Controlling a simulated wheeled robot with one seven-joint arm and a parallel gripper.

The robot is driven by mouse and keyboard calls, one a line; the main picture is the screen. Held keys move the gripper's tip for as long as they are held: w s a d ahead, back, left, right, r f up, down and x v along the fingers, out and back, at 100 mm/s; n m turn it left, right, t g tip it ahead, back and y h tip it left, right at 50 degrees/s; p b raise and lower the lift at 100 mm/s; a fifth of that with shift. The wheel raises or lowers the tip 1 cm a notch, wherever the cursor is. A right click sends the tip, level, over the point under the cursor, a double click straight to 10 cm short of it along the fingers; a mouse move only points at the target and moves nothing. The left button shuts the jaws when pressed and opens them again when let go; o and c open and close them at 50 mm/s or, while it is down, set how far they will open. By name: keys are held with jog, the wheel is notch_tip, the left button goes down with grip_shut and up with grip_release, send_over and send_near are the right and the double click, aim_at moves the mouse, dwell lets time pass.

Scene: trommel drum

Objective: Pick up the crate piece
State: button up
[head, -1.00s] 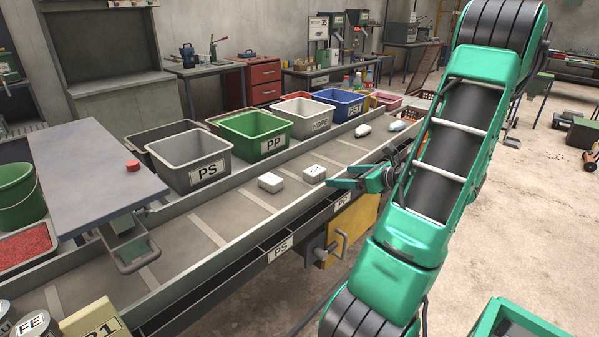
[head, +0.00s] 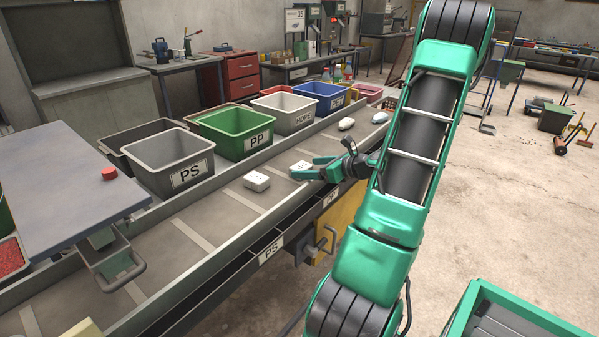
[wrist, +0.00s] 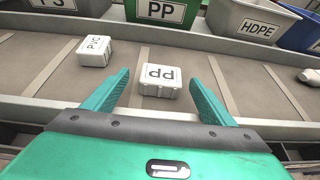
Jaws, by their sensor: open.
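Small whitish pieces lie on the belt, and I cannot tell for sure which one is the crate piece. The nearest to my gripper (head: 311,168) is a boxy white piece marked PP (wrist: 161,76), which also shows in the head view (head: 299,166). In the wrist view it lies ahead, between the lines of the two green fingers (wrist: 158,82), with the fingers open and nothing held. A second boxy white piece (wrist: 95,51) with a partly readable label lies to its left, also in the head view (head: 257,181).
Bins line the belt's far side: grey PS (head: 172,165), green PP (head: 237,130), white HDPE (head: 284,113) and blue PET (head: 320,98). Pale pieces (head: 346,123) (head: 380,117) lie further along the belt (head: 215,218). A table with a red button (head: 109,173) stands left.

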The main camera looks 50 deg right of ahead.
aim_at(301, 166)
jog(key=x, duration=0.4)
jog(key=shift+w, duration=0.35)
jog(key=shift+d, duration=0.1)
jog(key=c, duration=1.1)
jog(key=shift+r, duration=0.2)
jog(key=shift+r, duration=0.6)
notch_tip(301, 166, up, 3)
jog(key=shift+f, duration=0.15)
jog(key=a+r, duration=0.2)
jog(key=a, duration=0.2)
jog(key=a+r, duration=0.2)
jog(key=a, duration=0.1)
jog(key=w+a+r, duration=0.1)
jog(key=a+r, duration=0.1)
jog(key=a, duration=0.2)
jog(key=shift+a+r, duration=0.35)
jog(key=shift+r, duration=0.05)
